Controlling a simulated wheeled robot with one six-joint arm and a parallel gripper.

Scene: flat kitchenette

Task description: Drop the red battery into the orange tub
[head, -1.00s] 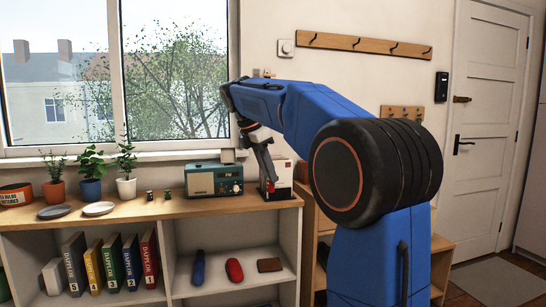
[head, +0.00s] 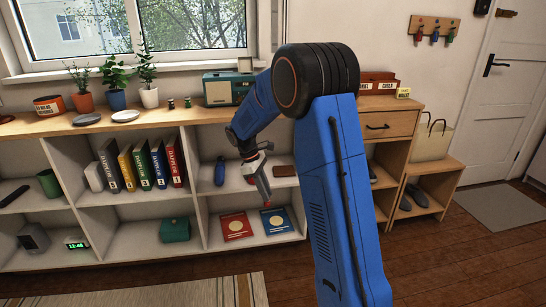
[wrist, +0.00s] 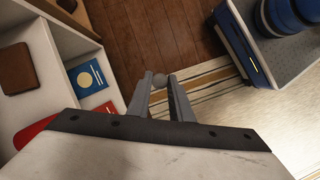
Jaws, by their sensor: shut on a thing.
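My gripper (head: 266,203) is low in front of the right-hand shelf bay, pointing down. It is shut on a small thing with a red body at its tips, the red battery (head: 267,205). In the wrist view only a round grey end of the battery (wrist: 159,80) shows between the two fingertips (wrist: 160,84), clear of any surface. The orange tub (head: 48,105), with a dark label band, stands at the far left of the shelf top, well away from my gripper. Its inside is hardly visible.
The shelf top holds plants (head: 115,98), two plates (head: 125,115), two small dark cylinders (head: 188,102) and a teal radio (head: 228,89). Wooden floor and a striped rug (head: 150,290) lie in front.

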